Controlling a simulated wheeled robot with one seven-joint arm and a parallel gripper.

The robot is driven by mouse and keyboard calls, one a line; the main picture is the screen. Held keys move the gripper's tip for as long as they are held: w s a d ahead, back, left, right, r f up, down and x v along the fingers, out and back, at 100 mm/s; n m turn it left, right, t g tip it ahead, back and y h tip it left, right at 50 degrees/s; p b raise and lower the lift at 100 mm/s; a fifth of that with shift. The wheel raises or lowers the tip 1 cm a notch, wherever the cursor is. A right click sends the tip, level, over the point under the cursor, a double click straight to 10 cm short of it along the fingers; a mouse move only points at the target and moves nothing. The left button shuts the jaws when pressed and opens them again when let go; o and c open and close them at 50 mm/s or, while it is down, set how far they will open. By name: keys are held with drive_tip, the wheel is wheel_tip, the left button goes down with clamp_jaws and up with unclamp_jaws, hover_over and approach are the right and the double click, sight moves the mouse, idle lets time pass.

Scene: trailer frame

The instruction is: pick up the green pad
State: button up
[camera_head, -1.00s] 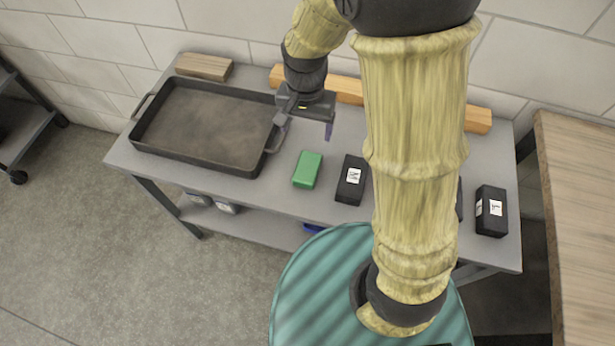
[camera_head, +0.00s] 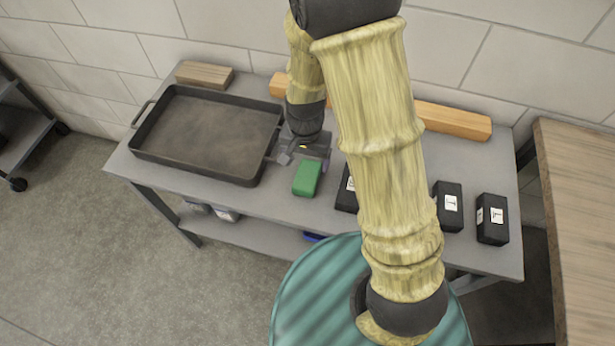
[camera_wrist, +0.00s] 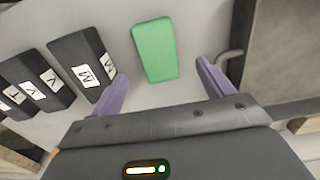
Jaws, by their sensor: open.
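The green pad (camera_head: 307,178) lies on the grey table between the tray and a black block. In the wrist view the green pad (camera_wrist: 155,50) lies just beyond the fingertips, roughly centred between them. My gripper (camera_head: 305,160) is over the table right behind the pad in the head view. In the wrist view my gripper (camera_wrist: 162,78) has its two purple fingers spread apart with nothing between them. My wrist hides part of the fingers in the head view.
A dark tray (camera_head: 150,157) with handles stands left of the pad. Several black blocks with letter labels stand to the right, including one marked M (camera_wrist: 84,60) close to a finger. Wooden bars (camera_head: 452,120) lie along the wall.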

sight(307, 175)
drive_tip(key=shift+f, duration=1.15)
drive_tip(key=shift+d+f, duration=0.15)
drive_tip(key=shift+f, duration=2.45)
drive_tip(key=shift+s, duration=0.1)
drive_tip(key=shift+c, duration=0.2)
drive_tip(key=c, duration=1)
